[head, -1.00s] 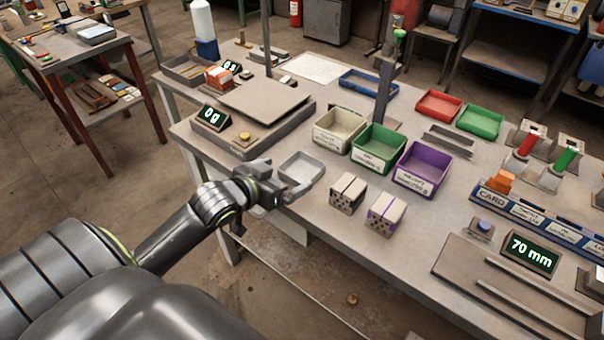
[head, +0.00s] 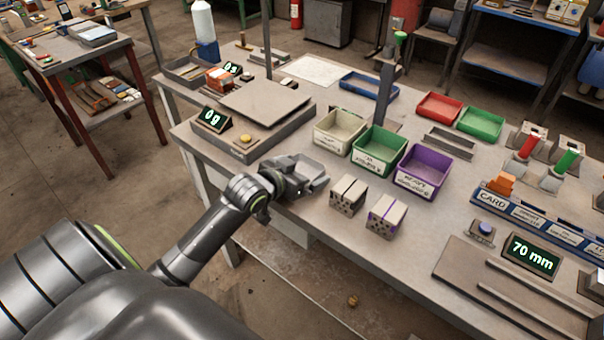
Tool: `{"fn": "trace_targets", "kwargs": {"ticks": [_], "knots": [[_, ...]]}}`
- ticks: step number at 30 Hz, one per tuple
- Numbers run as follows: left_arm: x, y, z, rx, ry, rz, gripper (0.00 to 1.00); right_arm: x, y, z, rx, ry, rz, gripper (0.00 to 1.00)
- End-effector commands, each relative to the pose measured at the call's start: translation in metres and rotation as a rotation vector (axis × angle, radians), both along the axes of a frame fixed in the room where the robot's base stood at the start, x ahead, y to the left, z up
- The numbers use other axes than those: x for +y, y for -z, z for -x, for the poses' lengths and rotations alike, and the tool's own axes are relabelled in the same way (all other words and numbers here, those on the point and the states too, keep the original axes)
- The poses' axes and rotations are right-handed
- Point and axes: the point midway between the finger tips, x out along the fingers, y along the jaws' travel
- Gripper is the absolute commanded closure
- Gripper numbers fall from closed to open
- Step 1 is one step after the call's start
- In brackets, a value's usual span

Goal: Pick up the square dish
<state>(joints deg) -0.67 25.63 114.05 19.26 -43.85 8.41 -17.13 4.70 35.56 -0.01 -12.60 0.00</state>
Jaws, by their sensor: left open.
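The square dish (head: 303,163) is a shallow grey tray on the table, left of the hollow bricks and in front of the scale. My left gripper (head: 314,181) is open at the dish's near side and covers much of it. I cannot tell whether the fingers touch the dish or straddle its wall. My right gripper is not in view.
Two hollow bricks (head: 348,195) (head: 386,215) stand just right of the gripper. Cream (head: 339,131), green (head: 378,151) and purple (head: 421,173) bins stand behind them. The scale (head: 252,143) reads 0 g. The table's front edge is close below the gripper.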

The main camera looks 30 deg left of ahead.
Motion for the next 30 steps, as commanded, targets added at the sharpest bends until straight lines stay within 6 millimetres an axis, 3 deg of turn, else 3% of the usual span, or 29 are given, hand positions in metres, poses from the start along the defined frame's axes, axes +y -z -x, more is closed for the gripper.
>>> {"fn": "trace_targets", "kwargs": {"ticks": [1, 10, 20, 30], "knots": [[0.000, 0.000, 0.000, 0.000, 0.000, 0.000, 0.03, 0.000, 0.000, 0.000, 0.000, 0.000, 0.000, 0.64], [0.000, 0.000, 0.000, 0.000, 0.000, 0.000, 0.41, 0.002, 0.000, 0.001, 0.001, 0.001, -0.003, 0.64], [0.000, -0.011, 0.000, -0.003, 0.002, -0.001, 0.41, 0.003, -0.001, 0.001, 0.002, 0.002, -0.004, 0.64], [0.000, -0.078, 0.000, -0.005, 0.002, -0.004, 0.41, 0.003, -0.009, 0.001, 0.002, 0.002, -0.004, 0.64]]}}
